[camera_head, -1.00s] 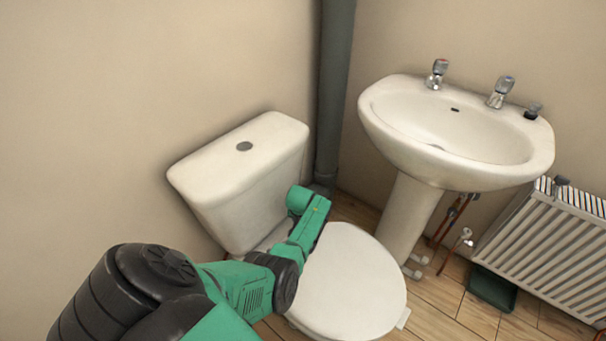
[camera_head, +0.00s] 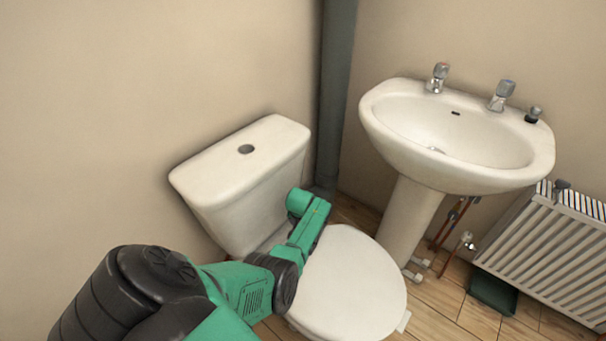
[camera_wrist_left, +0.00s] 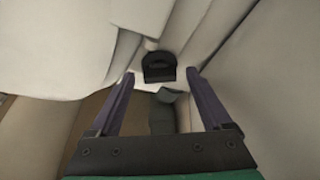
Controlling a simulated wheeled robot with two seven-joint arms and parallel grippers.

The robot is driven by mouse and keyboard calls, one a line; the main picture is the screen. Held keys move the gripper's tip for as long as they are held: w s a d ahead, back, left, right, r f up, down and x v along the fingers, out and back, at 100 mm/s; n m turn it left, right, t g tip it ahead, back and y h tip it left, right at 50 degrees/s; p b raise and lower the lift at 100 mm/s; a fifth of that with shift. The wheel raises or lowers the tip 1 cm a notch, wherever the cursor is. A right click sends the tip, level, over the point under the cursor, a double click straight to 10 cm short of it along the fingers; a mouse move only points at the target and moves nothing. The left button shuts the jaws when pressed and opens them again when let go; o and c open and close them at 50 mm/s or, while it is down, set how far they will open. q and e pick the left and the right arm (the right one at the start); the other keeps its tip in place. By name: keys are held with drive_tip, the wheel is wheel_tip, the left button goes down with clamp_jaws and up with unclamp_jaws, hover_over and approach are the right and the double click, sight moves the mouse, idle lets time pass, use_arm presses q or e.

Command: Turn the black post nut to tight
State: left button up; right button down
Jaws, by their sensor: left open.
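In the left wrist view a black nut (camera_wrist_left: 158,66) sits under the pale ceramic of the toilet, with a short pale stub above it. It appears to be the black post nut. My left gripper (camera_wrist_left: 160,78) is open, its two purple-grey fingers spread below and to either side of the nut. I see no clear contact, and the remaining depth is hard to judge. In the head view my green left arm reaches between the cistern (camera_head: 240,180) and the toilet lid (camera_head: 350,285); the fingers and nut are hidden there. My right gripper is not in view.
A dark grey piece (camera_wrist_left: 163,112) stands between the fingers, below the nut. Pale ceramic walls crowd both sides. In the head view a grey pipe (camera_head: 335,95), a pedestal basin (camera_head: 455,165) and a radiator (camera_head: 550,255) stand to the right of the cistern.

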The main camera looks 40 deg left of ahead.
use_arm(q)
drive_tip(key=p+v, duration=0.2)
drive_tip(key=v, duration=0.1)
drive_tip(key=shift+w, duration=0.1)
drive_tip(key=p+v, duration=0.5)
drive_tip(key=v, duration=0.6)
drive_tip(key=shift+s+r, duration=0.25)
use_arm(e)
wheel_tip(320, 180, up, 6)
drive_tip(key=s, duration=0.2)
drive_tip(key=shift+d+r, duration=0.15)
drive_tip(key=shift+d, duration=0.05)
